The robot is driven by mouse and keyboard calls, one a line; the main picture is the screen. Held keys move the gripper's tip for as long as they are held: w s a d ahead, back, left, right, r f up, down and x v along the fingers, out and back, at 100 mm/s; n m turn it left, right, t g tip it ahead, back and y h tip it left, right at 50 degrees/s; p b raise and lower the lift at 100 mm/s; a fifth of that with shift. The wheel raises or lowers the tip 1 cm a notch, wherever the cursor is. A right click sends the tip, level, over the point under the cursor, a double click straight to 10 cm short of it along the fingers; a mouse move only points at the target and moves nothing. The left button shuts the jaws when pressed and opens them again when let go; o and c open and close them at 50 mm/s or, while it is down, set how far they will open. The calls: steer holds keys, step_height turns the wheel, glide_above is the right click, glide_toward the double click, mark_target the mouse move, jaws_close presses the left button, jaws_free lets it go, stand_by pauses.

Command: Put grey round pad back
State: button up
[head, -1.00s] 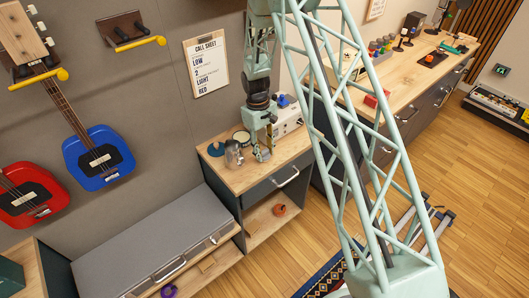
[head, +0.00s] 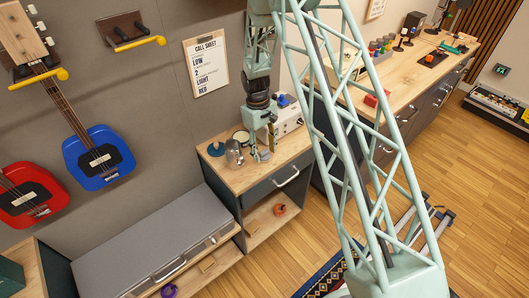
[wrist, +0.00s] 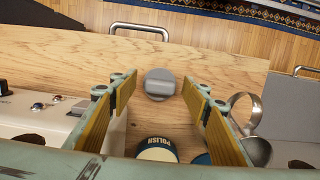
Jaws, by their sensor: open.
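The grey round pad (wrist: 159,84) lies on the wooden cabinet top (wrist: 215,66), near the edge with the drawer handle. It is a disc with a raised grip bar across it. My gripper (wrist: 160,98) is open, its yellow-lined fingers left and right of the pad in the wrist view, with a gap on each side. I cannot tell how high the fingertips are above the wood. In the head view my gripper (head: 263,147) hangs over the cabinet top, pointing down, and the pad is small beside the fingertips.
A polish tin (wrist: 157,149), a metal mug (head: 234,153) and a blue disc (head: 216,149) stand close by on the cabinet top. A white box with knobs (head: 289,118) is at the back right. A long grey case (head: 150,240) lies left of the cabinet.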

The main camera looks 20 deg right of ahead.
step_height(320, 180, up, 12)
steer(key=w, duration=0.1)
steer(key=shift+w+a+f+b, duration=0.2)
steer(key=shift+w+a+b, duration=0.1)
steer(key=shift+a, duration=0.05)
steer(key=shift+r, duration=0.1)
stand_by(0.9)
